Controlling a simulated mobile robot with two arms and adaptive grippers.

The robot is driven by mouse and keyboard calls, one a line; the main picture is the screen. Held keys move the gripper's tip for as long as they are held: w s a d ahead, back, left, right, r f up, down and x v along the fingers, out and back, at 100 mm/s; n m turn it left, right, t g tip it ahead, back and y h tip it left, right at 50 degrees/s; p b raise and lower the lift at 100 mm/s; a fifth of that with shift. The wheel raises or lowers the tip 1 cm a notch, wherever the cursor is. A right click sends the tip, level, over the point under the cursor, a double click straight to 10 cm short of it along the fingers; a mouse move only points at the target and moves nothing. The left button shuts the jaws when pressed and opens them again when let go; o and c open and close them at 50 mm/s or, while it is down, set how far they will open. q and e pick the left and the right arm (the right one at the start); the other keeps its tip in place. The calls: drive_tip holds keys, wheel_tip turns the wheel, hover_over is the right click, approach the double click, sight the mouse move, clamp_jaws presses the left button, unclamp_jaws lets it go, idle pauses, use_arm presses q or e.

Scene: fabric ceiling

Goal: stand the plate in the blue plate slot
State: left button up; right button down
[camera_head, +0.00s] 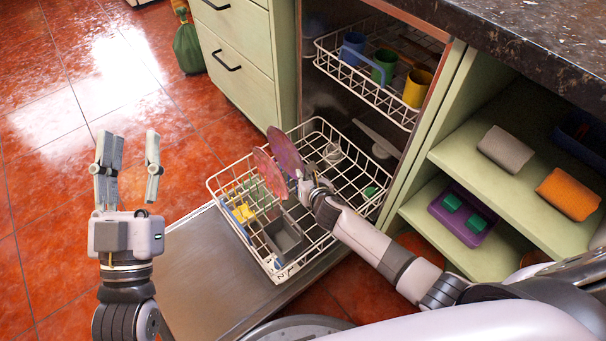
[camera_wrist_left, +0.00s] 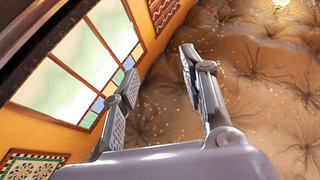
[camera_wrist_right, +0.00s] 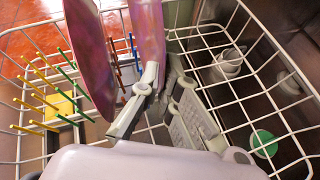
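A purple-pink plate (camera_head: 285,153) is upright, on edge, above the lower dishwasher rack (camera_head: 330,122). My right gripper (camera_head: 304,186) is shut on its near edge; the plate (camera_wrist_right: 151,35) shows between the fingers in the right wrist view. A second, reddish plate (camera_wrist_right: 90,55) stands beside it, left of it, near green tines (camera_wrist_right: 70,82) and red tines (camera_wrist_right: 113,62). Blue tines (camera_wrist_right: 134,52) show between the two plates; the slot's lower part is hidden. My left gripper (camera_head: 127,170) is open and empty, raised over the floor, left of the rack.
The lower rack also has yellow tines (camera_wrist_right: 35,90) and a grey cutlery basket (camera_head: 286,237). The upper rack (camera_head: 345,68) holds blue, green and yellow cups. Open shelves (camera_head: 490,165) and a dark counter (camera_head: 530,40) stand at right.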

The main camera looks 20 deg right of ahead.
use_arm(q)
drive_tip(key=shift+s+a+r+t+h+b, duration=0.15)
drive_tip(key=shift+s+r+t+b, duration=0.1)
drive_tip(key=shift+s+r+t, duration=0.5)
drive_tip(key=shift+s+d+r+t+h+b, duration=0.1)
drive_tip(key=shift+s+r+t+h+b, duration=0.1)
drive_tip(key=shift+s+r+t, duration=0.55)
use_arm(e)
drive_tip(key=shift+f, duration=0.6)
use_arm(q)
drive_tip(key=shift+w+r, duration=0.15)
drive_tip(key=shift+r, duration=0.1)
